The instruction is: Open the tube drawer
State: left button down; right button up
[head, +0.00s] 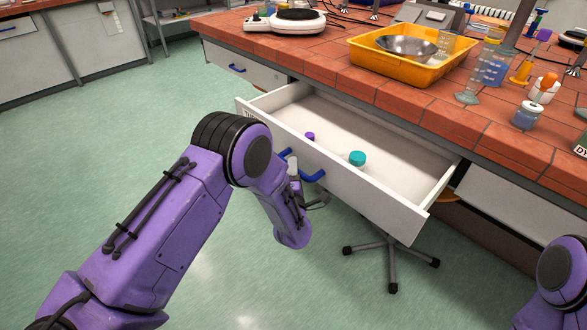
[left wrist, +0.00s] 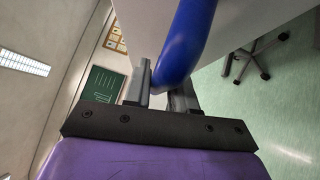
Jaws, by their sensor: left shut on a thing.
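The tube drawer (head: 375,186) is a white drawer pulled well out from under the tiled bench, with its inside in view. A purple-capped tube (head: 310,136) and a teal-capped one (head: 357,158) are in it. Its blue handle (head: 312,176) is on the front panel, partly hidden by my left arm. My left gripper (head: 292,168) is at the handle. In the left wrist view the fingers (left wrist: 162,88) are shut on the blue handle (left wrist: 185,40). My right gripper is out of view; only part of my right arm shows at the lower right.
The bench top (head: 330,66) holds a yellow tray (head: 410,72) with a metal bowl, a white hotplate-like device (head: 285,22) and several bottles. Another closed drawer (head: 245,68) is to the left. A wheeled stool base (head: 390,258) stands on the floor below the drawer. Floor at left is clear.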

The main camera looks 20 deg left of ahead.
pick_arm(q)
jog(key=shift+d+f, duration=0.1)
jog(key=shift+d, duration=0.05)
jog(key=c, duration=1)
grip_release()
jog(key=shift+c, duration=0.2)
jog(key=v, duration=1)
jog(key=shift+s+b, duration=0.25)
jog(key=shift+b, duration=0.1)
jog(key=shift+d, duration=0.1)
